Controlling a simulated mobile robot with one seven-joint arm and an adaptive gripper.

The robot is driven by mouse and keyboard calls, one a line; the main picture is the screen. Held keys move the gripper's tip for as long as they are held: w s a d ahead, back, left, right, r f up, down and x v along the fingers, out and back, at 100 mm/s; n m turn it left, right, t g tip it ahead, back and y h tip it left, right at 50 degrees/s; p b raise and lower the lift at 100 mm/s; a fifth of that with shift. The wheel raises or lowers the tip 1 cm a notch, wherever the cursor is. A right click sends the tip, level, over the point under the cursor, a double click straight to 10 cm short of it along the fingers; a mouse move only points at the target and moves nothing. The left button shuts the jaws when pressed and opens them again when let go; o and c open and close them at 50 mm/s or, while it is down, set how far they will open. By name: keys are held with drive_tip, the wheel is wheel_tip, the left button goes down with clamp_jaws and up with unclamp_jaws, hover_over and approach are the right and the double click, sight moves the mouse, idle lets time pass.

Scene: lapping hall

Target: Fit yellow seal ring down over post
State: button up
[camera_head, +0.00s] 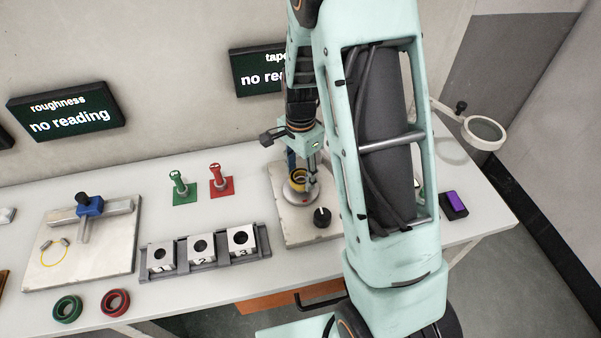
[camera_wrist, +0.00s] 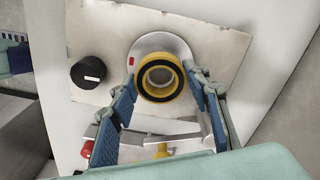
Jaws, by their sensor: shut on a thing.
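The yellow seal ring (camera_wrist: 176,90), with a dark inner band, is between the two blue fingertips of my gripper (camera_wrist: 160,80) in the wrist view. My gripper is shut on it from both sides. In the head view the ring (camera_head: 298,174) shows just above or at a round pale disc (camera_head: 289,197) on a plate; my gripper (camera_head: 302,172) reaches down from above. A pale round shape shows through the ring's opening in the wrist view. I cannot tell whether it is a post top or the disc, nor whether the ring touches it.
A black knob (camera_head: 322,217) stands on the plate (camera_head: 287,229) beside the disc. Green (camera_head: 181,185) and red (camera_head: 219,179) upright pieces stand to the left. A numbered block rack (camera_head: 205,258) and green (camera_head: 67,309) and red (camera_head: 115,303) rings lie nearer the front.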

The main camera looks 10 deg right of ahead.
drive_tip(key=shift+f+b, duration=0.55)
drive_tip(key=shift+f, duration=0.15)
idle(0.7)
drive_tip(key=o, duration=1.2)
drive_tip(key=shift+o, duration=0.2)
wheel_tip(320, 180, up, 12)
